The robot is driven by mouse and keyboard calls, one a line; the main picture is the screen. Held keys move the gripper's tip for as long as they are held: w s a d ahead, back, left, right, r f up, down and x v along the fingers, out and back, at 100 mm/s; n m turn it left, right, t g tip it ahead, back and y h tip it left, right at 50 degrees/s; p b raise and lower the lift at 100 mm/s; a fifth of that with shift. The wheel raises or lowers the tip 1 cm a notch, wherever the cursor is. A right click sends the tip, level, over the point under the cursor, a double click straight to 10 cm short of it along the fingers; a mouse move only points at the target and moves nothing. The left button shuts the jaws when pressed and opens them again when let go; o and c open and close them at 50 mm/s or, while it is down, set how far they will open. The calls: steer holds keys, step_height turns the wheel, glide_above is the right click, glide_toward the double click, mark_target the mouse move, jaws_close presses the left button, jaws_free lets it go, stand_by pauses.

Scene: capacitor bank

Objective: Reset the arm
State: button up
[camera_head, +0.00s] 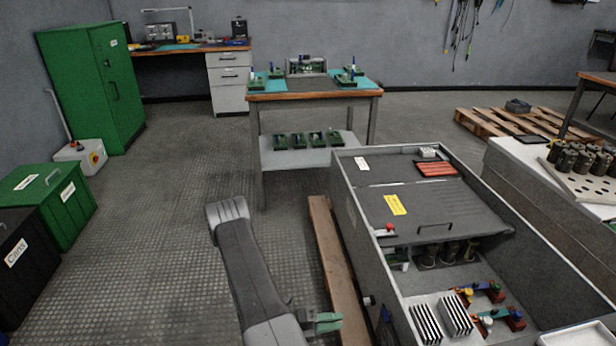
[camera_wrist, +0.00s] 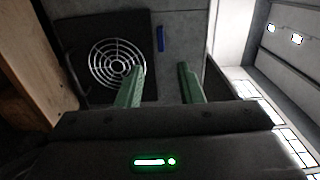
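My arm (camera_head: 246,262) reaches up from the bottom of the head view, left of the grey cabinet. My gripper (camera_head: 326,321) shows low in the head view, in the gap left of the cabinet, with part of it cut off by the frame. In the wrist view my gripper (camera_wrist: 158,80) has its two green fingers apart, with nothing between them. The fingers point toward a grey panel with a round fan grille (camera_wrist: 118,65); how far off it is I cannot tell.
The open grey cabinet (camera_head: 345,205) holds capacitors and colored parts, right of my arm. A wooden beam (camera_head: 332,262) lies along its left side. A workbench (camera_head: 315,95) with boards stands ahead. Green (camera_head: 62,205) and black bins are at left. Floor left of my arm is clear.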

mark_target(383, 315)
steer(key=d+m+b, duration=0.1)
steer(key=d+m, duration=0.1)
steer(key=d, duration=0.2)
steer(key=w+d+m+b, duration=0.1)
steer(key=d+m+b, duration=0.1)
steer(key=d, duration=0.3)
steer(key=d+m+b, duration=0.2)
steer(key=d+m, duration=0.2)
steer(key=shift+w+d+r, duration=0.15)
steer(key=shift+w, duration=0.2)
stand_by(0.6)
steer(key=shift+r, duration=0.1)
stand_by(0.3)
